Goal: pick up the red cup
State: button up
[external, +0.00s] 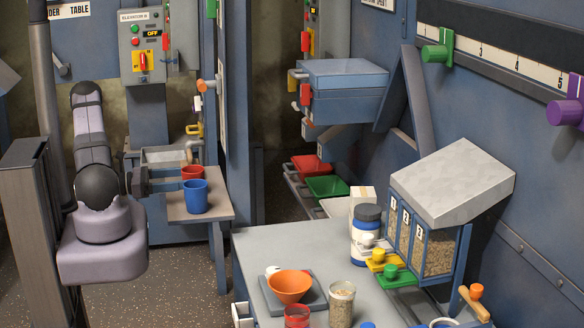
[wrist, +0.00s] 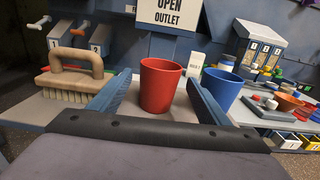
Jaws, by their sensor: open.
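The red cup (external: 192,173) stands upright on a small grey side table (external: 215,212). In the wrist view the red cup (wrist: 161,86) shows between my two blue fingers, with a gap on each side. My gripper (external: 180,179) is open and points right, its fingertips close to the red cup; it also shows in the wrist view (wrist: 159,79). How deep the cup sits between the fingers is hard to tell. The blue cup (external: 196,197) stands beside the red one, and in the wrist view (wrist: 222,91) it is just right of my right finger.
A wooden-handled brush (wrist: 75,73) lies left of my fingers in the wrist view. A grey bench (external: 255,245) at the front holds an orange bowl (external: 290,287), a glass of grain (external: 341,303) and a grain dispenser (external: 440,215). An elevator control box (external: 142,50) hangs behind the side table.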

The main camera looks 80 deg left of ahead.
jog(key=shift+f, duration=0.2)
jog(key=shift+w+r+p, duration=0.1)
jog(key=shift+w+p, duration=0.2)
jog(key=shift+w, duration=0.3)
jog(key=shift+w+f+p, duration=0.15)
jog(key=shift+w+p, duration=0.5)
jog(key=shift+w, duration=0.9)
jog(key=shift+w+f+p, duration=0.1)
jog(key=shift+w+p, duration=0.55)
jog(key=shift+w, duration=0.85)
jog(key=c, duration=1.1)
